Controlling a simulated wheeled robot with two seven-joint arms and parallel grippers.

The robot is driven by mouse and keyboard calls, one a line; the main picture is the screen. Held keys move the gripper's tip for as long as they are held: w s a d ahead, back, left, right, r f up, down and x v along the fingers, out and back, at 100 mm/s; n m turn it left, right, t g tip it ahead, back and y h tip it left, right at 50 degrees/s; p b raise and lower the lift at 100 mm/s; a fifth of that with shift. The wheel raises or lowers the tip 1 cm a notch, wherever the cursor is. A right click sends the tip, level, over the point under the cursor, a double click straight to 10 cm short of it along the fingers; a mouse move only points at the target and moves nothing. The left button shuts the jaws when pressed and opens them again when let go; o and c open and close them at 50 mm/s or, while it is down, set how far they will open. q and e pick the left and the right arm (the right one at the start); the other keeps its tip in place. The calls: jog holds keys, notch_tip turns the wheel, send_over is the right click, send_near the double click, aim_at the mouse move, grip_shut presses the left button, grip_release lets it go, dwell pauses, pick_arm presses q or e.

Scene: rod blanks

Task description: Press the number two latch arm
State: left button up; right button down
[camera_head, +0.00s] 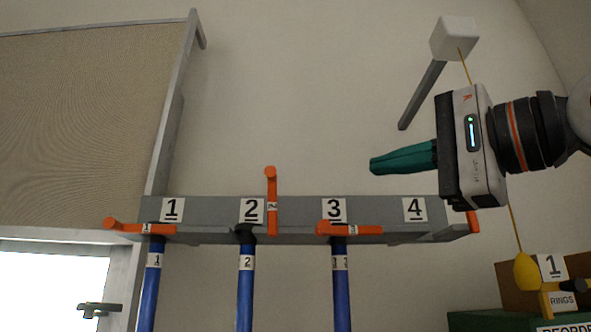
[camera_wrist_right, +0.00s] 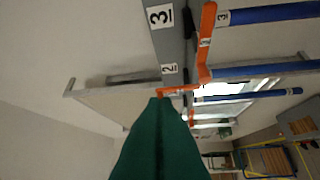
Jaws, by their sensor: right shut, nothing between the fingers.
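The number two latch arm (camera_head: 271,200) is orange and stands upright on the grey rail, just right of the label 2 (camera_head: 251,211). It also shows as an orange bar (camera_wrist_right: 176,91) in the right wrist view, just beyond my fingertips in the picture. My right gripper (camera_head: 373,166) has teal fingers pressed together and empty. It points left, above the rail and to the right of the arm, apart from it in the head view. In the wrist view the closed fingers (camera_wrist_right: 165,101) hide part of the scene. My left gripper is not in view.
The grey rail (camera_head: 390,211) carries lying orange latch arms one (camera_head: 138,227) and three (camera_head: 350,228); arm four (camera_head: 473,222) is partly hidden. Blue rods (camera_head: 245,295) hang below. A tan board (camera_head: 80,120) is at left, a yellow cord with a bulb (camera_head: 526,271) at right.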

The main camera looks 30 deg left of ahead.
jog(key=shift+w, duration=0.1)
jog(key=shift+r, duration=0.1)
jog(key=p, duration=0.5)
send_near(272, 201)
jog(key=w+a+r, duration=0.2)
jog(key=w+r, duration=0.1)
jog(key=r, duration=0.1)
jog(key=s+a, duration=0.1)
jog(key=a+p, duration=0.1)
jog(key=shift+s+a, duration=0.35)
jog(key=shift+s, duration=0.05)
jog(key=shift+w, duration=0.1)
